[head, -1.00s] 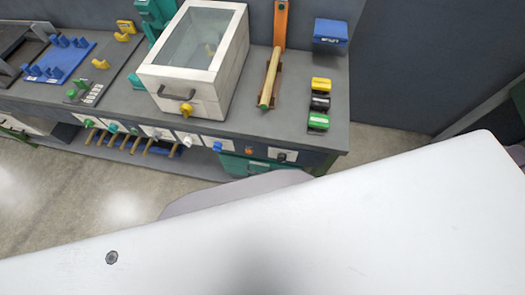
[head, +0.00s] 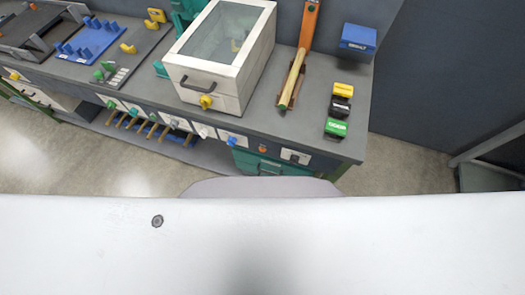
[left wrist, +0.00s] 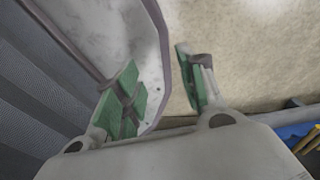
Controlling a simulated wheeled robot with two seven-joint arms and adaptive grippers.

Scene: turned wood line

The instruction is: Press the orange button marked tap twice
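A small orange button (head: 262,149) sits on the dark front face of the workbench (head: 330,143), between a white plate with a blue knob (head: 232,140) and a white plate with a dark knob (head: 294,157). Any marking on it is too small to read. My left gripper (left wrist: 155,90) shows in the left wrist view with its green-padded fingers spread apart and nothing between them. It is over the floor, away from the bench face. Neither gripper shows in the head view, and my right gripper is out of sight.
A green drawer (head: 270,167) is below the button. Bare floor (head: 60,150) lies in front.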

